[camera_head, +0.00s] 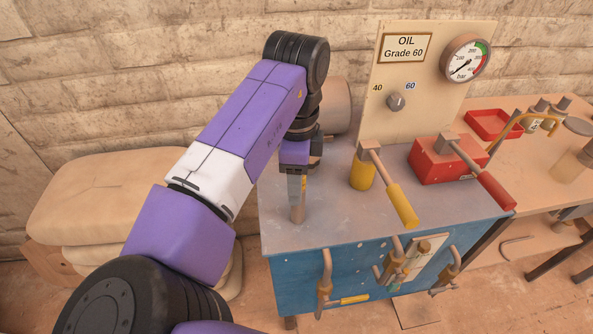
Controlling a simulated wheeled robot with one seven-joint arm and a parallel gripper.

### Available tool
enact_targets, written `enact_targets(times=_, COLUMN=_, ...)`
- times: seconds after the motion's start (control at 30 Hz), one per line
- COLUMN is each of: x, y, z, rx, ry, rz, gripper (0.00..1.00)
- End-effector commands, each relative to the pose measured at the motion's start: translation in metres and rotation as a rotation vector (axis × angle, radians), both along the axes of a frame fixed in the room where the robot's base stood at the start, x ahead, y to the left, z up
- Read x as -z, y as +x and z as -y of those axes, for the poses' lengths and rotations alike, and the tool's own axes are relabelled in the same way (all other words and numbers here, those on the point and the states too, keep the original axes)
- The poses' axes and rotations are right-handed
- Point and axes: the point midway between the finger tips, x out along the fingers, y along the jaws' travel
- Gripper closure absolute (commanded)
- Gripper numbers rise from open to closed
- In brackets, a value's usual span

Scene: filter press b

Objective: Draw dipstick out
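My gripper (296,186) points down over the left part of the grey top of the blue machine (335,215).
To the right stand a yellow-handled lever (402,205) and a red-handled lever (496,190). Behind them rises a panel with an OIL sign (406,47), a knob (396,102) and a gauge (466,58). Sacks (100,190) lie at left. A wooden bench (520,165) is at right.

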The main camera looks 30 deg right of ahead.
Motion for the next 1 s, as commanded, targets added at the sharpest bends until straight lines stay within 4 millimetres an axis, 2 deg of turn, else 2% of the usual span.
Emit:
enact_targets(times=0.1, x=0.018, y=0.0, z=-0.001, rx=-0.001, ry=0.001, rz=-0.001, gripper=0.46)
enact_targets(times=0.3, x=0.04, y=0.0, z=0.0, rx=-0.001, ry=-0.001, rz=0.002, gripper=0.46)
enact_targets(times=0.47, x=0.048, y=0.0, z=0.0, rx=0.0, ry=-0.001, rz=0.001, gripper=0.46)
enact_targets(times=0.7, x=0.048, y=0.0, z=0.0, rx=-0.001, ry=0.0, rz=0.002, gripper=0.46)
enact_targets(times=0.77, x=0.048, y=0.0, z=0.0, rx=-0.001, ry=0.0, rz=0.002, gripper=0.56)
enact_targets(times=0.9, x=0.048, y=0.0, z=0.0, rx=-0.001, ry=0.0, rz=0.002, gripper=0.84)
enact_targets(times=1.0, x=0.048, y=0.0, z=0.0, rx=-0.001, ry=0.0, rz=0.002, gripper=1.0)
